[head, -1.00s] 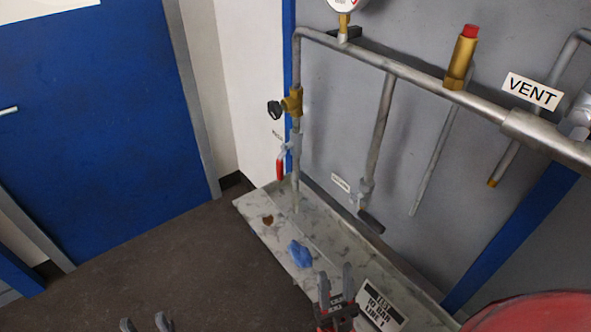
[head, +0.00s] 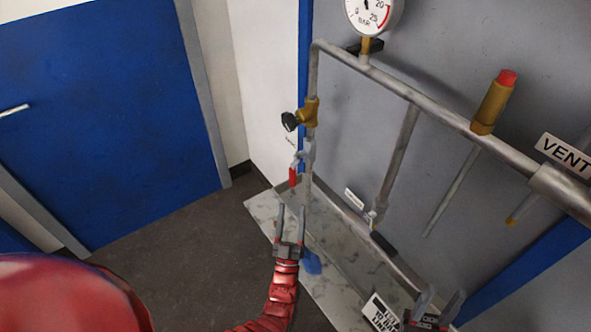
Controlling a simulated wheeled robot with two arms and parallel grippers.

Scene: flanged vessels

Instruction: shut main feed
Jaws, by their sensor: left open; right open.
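A red-lever valve (head: 306,152) sits low on the left vertical pipe, its red handle (head: 293,177) hanging down beside the pipe. Above it is a brass valve (head: 307,112) with a black knob (head: 290,121). A further valve with a dark lever (head: 382,243) sits at the foot of the middle drop pipe. Small tags by the valves are too small to read, so I cannot tell which is the main feed. My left gripper (head: 291,208) is open and empty, pointing up just below the red handle, apparently apart from it. My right gripper (head: 441,292) is open at the bottom right.
A pressure gauge (head: 369,13) and a red-capped brass fitting (head: 494,102) stand on the top pipe. A VENT sign (head: 566,155) is at right. A blue cloth-like item (head: 312,263) and a test sign (head: 384,312) lie on the marbled ledge (head: 263,212). Dark floor lies left.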

